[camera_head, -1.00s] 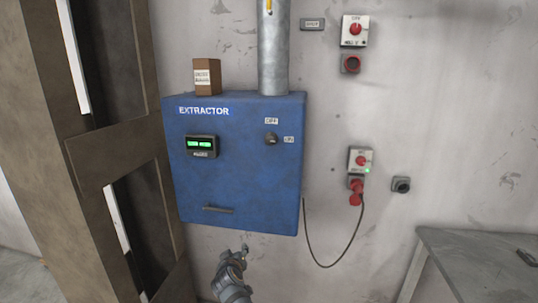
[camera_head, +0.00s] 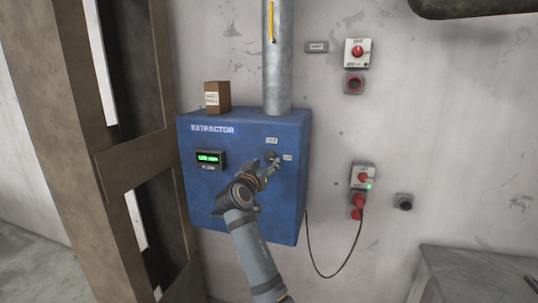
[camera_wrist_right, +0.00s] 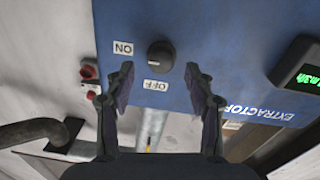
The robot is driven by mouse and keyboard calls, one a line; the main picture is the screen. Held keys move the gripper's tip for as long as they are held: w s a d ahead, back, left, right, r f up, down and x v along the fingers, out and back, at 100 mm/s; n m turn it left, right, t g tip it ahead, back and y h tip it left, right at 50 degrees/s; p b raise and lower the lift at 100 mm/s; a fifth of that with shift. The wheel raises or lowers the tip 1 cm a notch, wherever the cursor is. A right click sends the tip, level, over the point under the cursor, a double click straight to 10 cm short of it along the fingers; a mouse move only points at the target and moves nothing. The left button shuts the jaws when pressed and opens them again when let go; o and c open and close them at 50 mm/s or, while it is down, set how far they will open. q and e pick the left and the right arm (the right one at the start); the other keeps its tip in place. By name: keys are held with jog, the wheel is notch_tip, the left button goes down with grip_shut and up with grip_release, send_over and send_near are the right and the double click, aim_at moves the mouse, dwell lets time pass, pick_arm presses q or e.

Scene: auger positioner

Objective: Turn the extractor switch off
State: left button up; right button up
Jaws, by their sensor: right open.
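The blue extractor box (camera_head: 215,150) hangs on the wall with a dark round knob switch (camera_head: 271,156) on its front. In the right wrist view the knob (camera_wrist_right: 160,54) shows whole, with the ON label (camera_wrist_right: 123,48) to its left and the OFF label (camera_wrist_right: 156,86) below it. The knob's mark seems to point toward ON, but it is small. My right gripper (camera_head: 270,170) is at the box front by the knob. In the wrist view its open fingers (camera_wrist_right: 160,82) are spread either side of the knob's line, apart from it. My left gripper is out of view.
A lit green display (camera_head: 210,158) is left of the knob. A cardboard box (camera_head: 217,97) and a metal duct (camera_head: 277,60) stand on top. A wall socket with a red plug (camera_head: 359,200) and hanging cable is to the right, above a grey table (camera_head: 480,275).

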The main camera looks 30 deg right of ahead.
aim_at(269, 159)
jog(key=p+x, duration=0.1)
jog(key=x, duration=0.2)
jog(key=shift+r, duration=0.1)
jog(key=shift+w+d, duration=0.25)
jog(key=shift+w, duration=0.1)
jog(key=shift+s, duration=0.1)
jog(key=shift+c, duration=0.4)
jog(key=c, duration=1)
